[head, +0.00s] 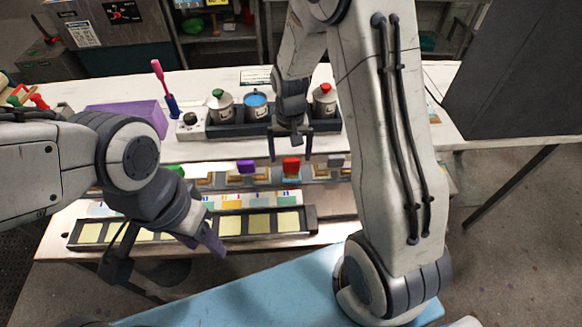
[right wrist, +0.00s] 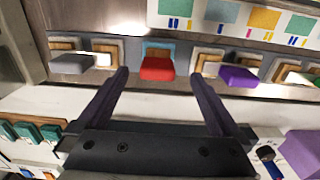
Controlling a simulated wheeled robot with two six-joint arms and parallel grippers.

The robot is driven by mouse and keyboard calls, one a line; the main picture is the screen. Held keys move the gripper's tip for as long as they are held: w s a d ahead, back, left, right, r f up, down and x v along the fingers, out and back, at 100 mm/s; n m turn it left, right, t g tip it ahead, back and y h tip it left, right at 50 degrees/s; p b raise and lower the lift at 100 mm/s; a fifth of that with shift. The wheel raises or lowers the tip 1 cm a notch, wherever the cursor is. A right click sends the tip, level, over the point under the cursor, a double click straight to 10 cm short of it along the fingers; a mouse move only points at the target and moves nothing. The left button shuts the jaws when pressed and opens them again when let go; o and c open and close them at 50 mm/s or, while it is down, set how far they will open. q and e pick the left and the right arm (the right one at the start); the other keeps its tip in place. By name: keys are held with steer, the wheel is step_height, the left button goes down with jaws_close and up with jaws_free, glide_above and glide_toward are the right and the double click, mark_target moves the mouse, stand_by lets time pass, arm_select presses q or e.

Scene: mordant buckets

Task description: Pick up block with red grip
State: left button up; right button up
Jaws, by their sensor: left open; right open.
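The block with the red grip (head: 291,166) stands in a row of blocks on the bench. In the right wrist view its red grip (right wrist: 157,65) is near the middle, with a wooden base behind it. My right gripper (head: 290,158) is open and points down at this block. In the right wrist view its fingertips (right wrist: 160,77) lie on either side of the red grip, with gaps on both sides; contact does not show. My left gripper (head: 165,258) is open and empty, over the front left of the bench.
A purple-grip block (head: 246,166) and a grey-grip block (head: 336,161) flank the red one. A swatch tray (head: 312,222) lies in front. Behind stand a blue-filled bucket (head: 257,106), lidded buckets with green (head: 219,107) and red (head: 324,102) knobs, and a purple bin (head: 130,115).

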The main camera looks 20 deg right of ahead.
mark_target(291, 167)
steer(key=shift+f, duration=0.75)
steer(key=f+p, duration=0.1)
steer(key=f, duration=0.1)
steer(key=f+p, duration=0.1)
steer(key=f, duration=0.1)
steer(key=shift+d+f, duration=0.2)
steer(key=shift+f, duration=0.1)
steer(key=shift+w+f, duration=0.1)
steer(key=shift+f, duration=0.25)
jaws_close()
steer(key=shift+r, duration=0.15)
